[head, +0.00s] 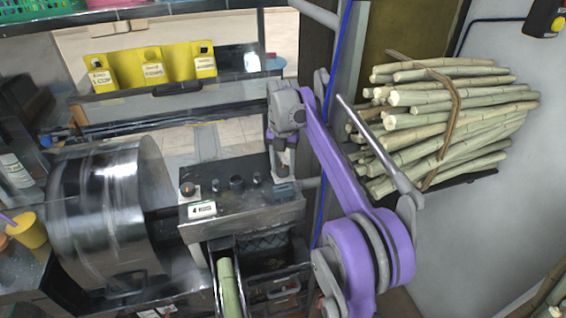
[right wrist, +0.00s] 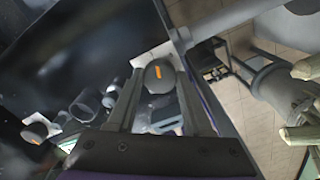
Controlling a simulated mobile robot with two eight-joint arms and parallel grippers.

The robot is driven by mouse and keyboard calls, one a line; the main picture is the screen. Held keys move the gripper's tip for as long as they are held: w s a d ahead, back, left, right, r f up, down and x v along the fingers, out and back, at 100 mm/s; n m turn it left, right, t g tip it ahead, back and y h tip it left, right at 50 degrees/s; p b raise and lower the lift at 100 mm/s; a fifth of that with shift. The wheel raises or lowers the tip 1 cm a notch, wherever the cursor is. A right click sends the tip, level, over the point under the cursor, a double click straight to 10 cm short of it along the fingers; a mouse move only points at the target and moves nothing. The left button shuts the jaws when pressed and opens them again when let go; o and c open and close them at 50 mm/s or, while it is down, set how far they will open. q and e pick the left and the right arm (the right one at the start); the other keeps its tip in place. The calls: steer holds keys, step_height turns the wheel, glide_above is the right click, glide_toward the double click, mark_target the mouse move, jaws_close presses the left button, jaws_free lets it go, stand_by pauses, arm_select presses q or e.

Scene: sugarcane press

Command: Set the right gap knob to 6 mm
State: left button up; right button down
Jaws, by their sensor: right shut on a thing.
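The right gap knob (right wrist: 158,74) is a round grey knob with an orange mark on its face. In the right wrist view it sits between the two fingers of my right gripper (right wrist: 157,82), which is shut on it. In the head view my right gripper (head: 281,172) points down at the right end of the dark control panel (head: 238,203) and hides the knob. A white label (right wrist: 142,58) beside the knob is partly hidden and I cannot read it. The left knob (head: 187,188) stands at the panel's other end, above a white label (head: 202,210) that seems to read 4. My left gripper is not in view.
Several small dark controls (head: 237,184) stand between the knobs. A shiny metal drum (head: 105,215) is left of the panel. A green cane (head: 229,288) lies in the chute below. A tied cane bundle (head: 445,115) is at right, near my right arm.

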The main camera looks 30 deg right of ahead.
steer(key=m+p, duration=0.1)
steer(key=m, duration=0.2)
steer(key=shift+r+m, duration=0.15)
steer(key=shift+m, duration=0.25)
steer(key=m+p, duration=0.1)
steer(key=m, duration=0.2)
steer(key=shift+m, duration=0.3)
steer(key=m+p, duration=0.1)
steer(key=m, duration=0.2)
steer(key=shift+m, duration=0.4)
steer(key=m, duration=0.4)
steer(key=shift+p, duration=0.35)
steer(key=m, duration=0.8)
steer(key=shift+m+p, duration=0.3)
steer(key=shift+p, duration=0.05)
steer(key=m, duration=0.4)
steer(key=shift+m, duration=0.3)
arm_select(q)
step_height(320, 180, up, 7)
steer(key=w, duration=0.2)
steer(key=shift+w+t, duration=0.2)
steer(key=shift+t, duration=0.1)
arm_select(e)
steer(key=m, duration=0.4)
steer(key=shift+m, duration=0.3)
